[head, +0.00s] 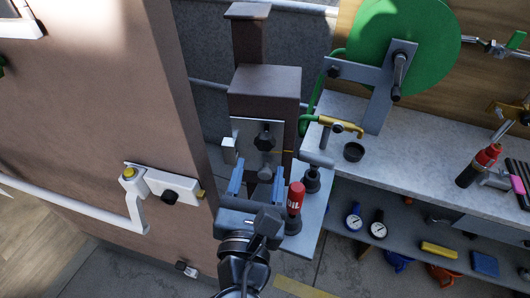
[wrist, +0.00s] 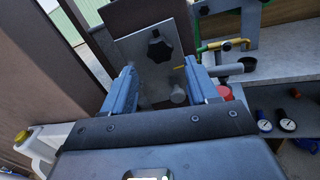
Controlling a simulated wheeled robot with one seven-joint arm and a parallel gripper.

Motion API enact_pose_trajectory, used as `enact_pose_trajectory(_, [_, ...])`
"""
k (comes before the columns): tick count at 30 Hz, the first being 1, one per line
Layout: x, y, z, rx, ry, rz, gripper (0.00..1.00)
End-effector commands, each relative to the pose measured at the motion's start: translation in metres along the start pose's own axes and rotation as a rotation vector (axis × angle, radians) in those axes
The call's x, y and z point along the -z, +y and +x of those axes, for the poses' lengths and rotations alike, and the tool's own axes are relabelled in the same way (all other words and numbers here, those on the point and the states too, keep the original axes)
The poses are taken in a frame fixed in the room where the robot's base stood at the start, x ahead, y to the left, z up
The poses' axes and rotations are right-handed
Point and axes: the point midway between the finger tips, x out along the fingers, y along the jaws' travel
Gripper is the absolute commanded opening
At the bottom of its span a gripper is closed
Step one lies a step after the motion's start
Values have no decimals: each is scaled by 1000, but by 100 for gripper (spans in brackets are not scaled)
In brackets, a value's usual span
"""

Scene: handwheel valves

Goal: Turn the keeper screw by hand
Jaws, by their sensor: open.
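A black lobed knob (head: 265,138), likely the keeper screw, sits on a grey metal plate (head: 243,128) on the front of a brown post-mounted box. In the wrist view the knob (wrist: 159,50) shows beyond the fingertips, near the middle. My gripper (head: 257,180) is open, its two blue fingers apart and pointing toward the plate, below the knob in the picture. In the wrist view my gripper (wrist: 159,72) has nothing between its fingers, and the knob is apart from them. A small grey round part (wrist: 178,95) shows on the plate below the knob.
A red-topped oil bottle (head: 295,198) and a dark-based grey T-handled part (head: 314,178) stand close right of my gripper. A brown panel (head: 110,100) with a white lever (head: 160,184) is at left. A workbench (head: 430,150) with a green reel (head: 408,45) is at right.

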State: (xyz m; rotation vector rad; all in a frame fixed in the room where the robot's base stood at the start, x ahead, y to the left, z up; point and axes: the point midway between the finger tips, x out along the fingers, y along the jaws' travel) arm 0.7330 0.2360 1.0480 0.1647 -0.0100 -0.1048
Motion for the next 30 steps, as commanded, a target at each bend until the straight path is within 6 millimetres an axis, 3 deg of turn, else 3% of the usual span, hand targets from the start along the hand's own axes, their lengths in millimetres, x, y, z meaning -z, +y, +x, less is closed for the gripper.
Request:
enact_pose_trajectory(16, [0,0,60,0,1,3,59])
enact_pose_trajectory(30, [1,0,60,-1,2,2,57])
